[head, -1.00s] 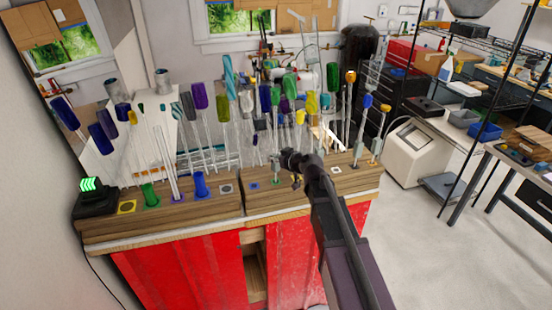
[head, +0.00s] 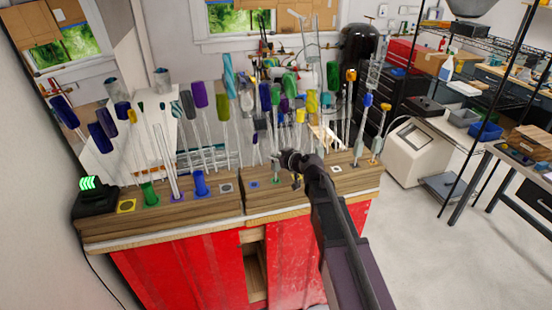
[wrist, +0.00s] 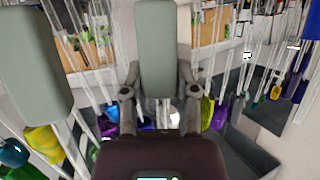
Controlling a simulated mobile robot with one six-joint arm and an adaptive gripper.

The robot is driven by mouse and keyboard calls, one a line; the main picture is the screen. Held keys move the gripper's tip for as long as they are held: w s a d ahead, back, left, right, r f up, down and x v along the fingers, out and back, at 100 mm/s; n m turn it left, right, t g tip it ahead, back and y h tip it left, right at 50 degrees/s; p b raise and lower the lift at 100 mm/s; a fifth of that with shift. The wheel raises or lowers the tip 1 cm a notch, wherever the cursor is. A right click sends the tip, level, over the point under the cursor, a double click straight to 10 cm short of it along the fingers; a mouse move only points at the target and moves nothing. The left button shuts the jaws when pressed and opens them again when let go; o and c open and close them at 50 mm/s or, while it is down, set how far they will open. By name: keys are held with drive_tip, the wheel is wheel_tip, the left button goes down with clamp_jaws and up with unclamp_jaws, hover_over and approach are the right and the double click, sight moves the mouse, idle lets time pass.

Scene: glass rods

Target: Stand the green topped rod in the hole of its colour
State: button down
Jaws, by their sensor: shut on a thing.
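My gripper (head: 282,158) is shut on the grey-green grip of an upright clear rod, just above the front of the wooden rack (head: 110,226). The rod's green top (head: 276,94) appears above it, among other coloured tops. Its lower end is over or at the green-marked hole (head: 276,181); I cannot tell whether it is inside. In the wrist view the grey-green grip (wrist: 158,50) is between my two fingers (wrist: 160,97). A second grey-green grip (wrist: 35,62) is close by at the left.
Many glass rods with coloured tops stand behind my gripper. A yellow-marked hole (head: 126,206) and a green cup (head: 150,195) are at the rack's left. A black box with green lights (head: 90,190) stands there.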

drive_tip(key=shift+c, duration=1.5)
unclamp_jaws()
drive_tip(key=s+d+f+m+g+h+b, duration=0.4)
drive_tip(key=s+d+f, duration=0.7)
drive_tip(key=s, duration=0.3)
drive_tip(key=s+d+f+m+g+h+b, duration=0.4)
drive_tip(key=s+d+f, duration=0.6)
drive_tip(key=s, duration=0.3)
drive_tip(key=shift+s+d+f+g+h+b, duration=0.35)
drive_tip(key=shift+f+g+h+b, duration=0.15)
drive_tip(key=shift+g+b, duration=0.6)
